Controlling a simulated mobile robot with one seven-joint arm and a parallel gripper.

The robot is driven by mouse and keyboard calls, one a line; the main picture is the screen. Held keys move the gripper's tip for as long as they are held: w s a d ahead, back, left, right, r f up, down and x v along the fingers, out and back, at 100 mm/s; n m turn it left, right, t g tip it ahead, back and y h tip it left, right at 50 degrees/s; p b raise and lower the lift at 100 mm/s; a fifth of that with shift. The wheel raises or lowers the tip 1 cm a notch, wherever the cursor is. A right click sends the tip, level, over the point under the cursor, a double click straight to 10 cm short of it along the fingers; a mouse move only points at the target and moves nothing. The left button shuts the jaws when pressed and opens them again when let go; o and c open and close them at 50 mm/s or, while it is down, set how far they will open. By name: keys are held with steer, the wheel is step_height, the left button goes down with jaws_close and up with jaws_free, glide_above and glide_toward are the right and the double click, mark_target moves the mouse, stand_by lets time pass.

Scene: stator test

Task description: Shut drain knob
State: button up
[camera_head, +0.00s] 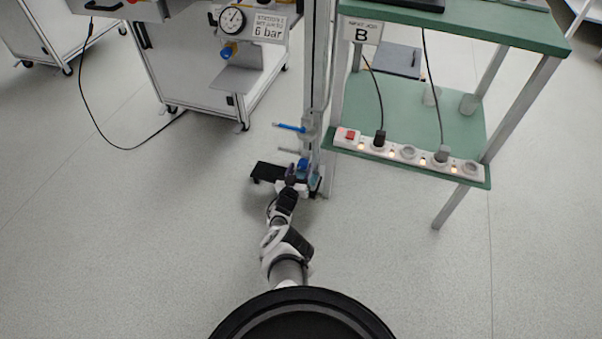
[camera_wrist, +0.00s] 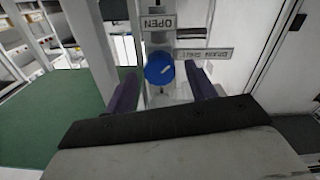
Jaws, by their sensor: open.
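A round blue drain knob (camera_wrist: 160,68) with a pale pointer mark sits between the two purple fingers of my gripper (camera_wrist: 160,72) in the wrist view. The fingers are spread, with a visible gap on each side of the knob. The mark slants toward the upper right of that view. Two label plates stand beyond the knob: an upside-down OPEN plate (camera_wrist: 161,23) and a DRAIN SHUT plate (camera_wrist: 204,54). In the head view the blue knob (camera_head: 302,165) is small at the foot of a vertical post, with my gripper (camera_head: 298,172) at it.
A blue lever (camera_head: 290,127) sticks out from the post (camera_head: 318,70) above the knob. A green-shelved table (camera_head: 420,105) with a power strip (camera_head: 408,153) stands close on the right. A white cabinet (camera_head: 190,70) with a gauge (camera_head: 232,19) is behind left. Floor on the left is clear.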

steer(key=shift+w+d, duration=0.2)
steer(key=shift+w, duration=0.4)
steer(key=c, duration=1)
steer(key=shift+m, duration=2.3)
steer(key=o, duration=1)
steer(key=shift+s, duration=0.15)
